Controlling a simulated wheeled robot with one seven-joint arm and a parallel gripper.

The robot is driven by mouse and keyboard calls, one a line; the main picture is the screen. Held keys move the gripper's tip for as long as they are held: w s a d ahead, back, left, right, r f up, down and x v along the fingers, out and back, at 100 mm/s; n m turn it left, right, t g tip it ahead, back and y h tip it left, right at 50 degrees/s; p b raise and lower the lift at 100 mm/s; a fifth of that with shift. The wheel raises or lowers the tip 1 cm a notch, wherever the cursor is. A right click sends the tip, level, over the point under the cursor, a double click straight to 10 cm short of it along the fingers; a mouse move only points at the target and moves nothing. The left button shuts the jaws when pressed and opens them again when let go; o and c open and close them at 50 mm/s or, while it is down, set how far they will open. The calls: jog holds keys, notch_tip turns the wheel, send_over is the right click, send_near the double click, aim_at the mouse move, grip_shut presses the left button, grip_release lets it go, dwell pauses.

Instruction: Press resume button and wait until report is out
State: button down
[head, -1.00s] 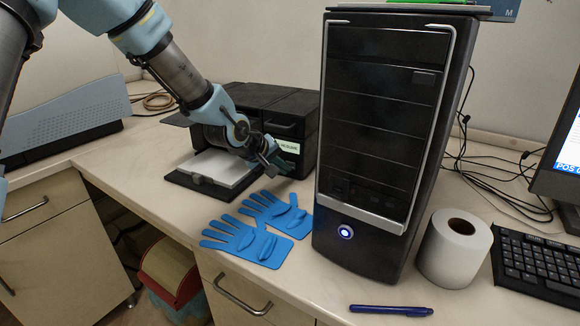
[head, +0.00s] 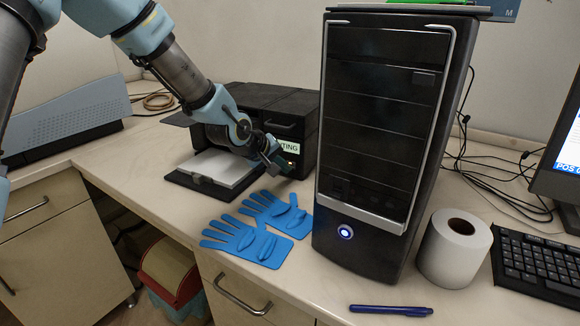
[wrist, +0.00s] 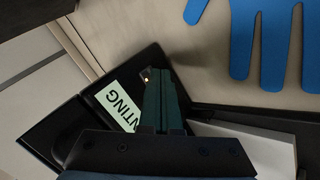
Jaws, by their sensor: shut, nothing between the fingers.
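The black printer (head: 262,105) stands at the back of the counter, with a paper tray holding white paper (head: 222,168) at its front. Its pale green display (head: 289,147) shows "TING" in the head view, and the display (wrist: 120,104) reads "NTING" in the wrist view, the start hidden by my gripper. My gripper (head: 280,171) is shut and empty at the printer's front, below the display. In the wrist view its fingertips (wrist: 157,72) are beside a small lit spot (wrist: 147,76) on the front panel. I cannot tell whether they touch it.
Blue gloves (head: 258,240) lie in front of the printer. A black computer tower (head: 385,130) stands close to its right, with a paper roll (head: 455,248), a blue pen (head: 391,310) and a keyboard (head: 540,262) beyond. A light blue device (head: 70,122) is at the left.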

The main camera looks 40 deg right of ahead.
jog(key=shift+s+a, duration=0.2)
jog(key=shift+a, duration=0.5)
